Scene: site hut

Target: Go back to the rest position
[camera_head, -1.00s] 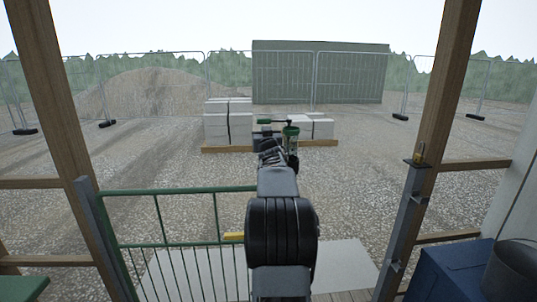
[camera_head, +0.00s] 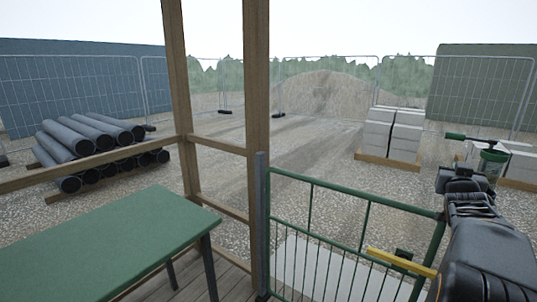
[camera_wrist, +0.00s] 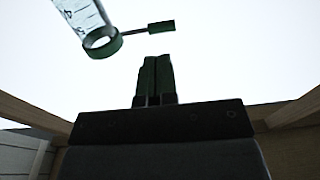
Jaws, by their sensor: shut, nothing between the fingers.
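My gripper (camera_wrist: 155,62) shows in the wrist view with its two green fingers pressed together and nothing between them. Beyond it, against the sky, is a clear marked cylinder (camera_wrist: 80,17) with a green ring. A thin rod with a green tab (camera_wrist: 161,27) reaches out beside the cylinder. The fingers are apart from both in the picture. In the head view my dark arm is at the right edge; a green-and-clear cylinder (camera_head: 491,165) and a green tab (camera_head: 455,136) show by its end. The fingers are not clear there.
A green table (camera_head: 110,245) stands at the lower left by wooden posts (camera_head: 257,120). A green gate (camera_head: 340,190) with a yellow part (camera_head: 402,262) is beside my arm. Outside are stacked pipes (camera_head: 75,140), pale blocks (camera_head: 393,135) and open gravel (camera_head: 310,155).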

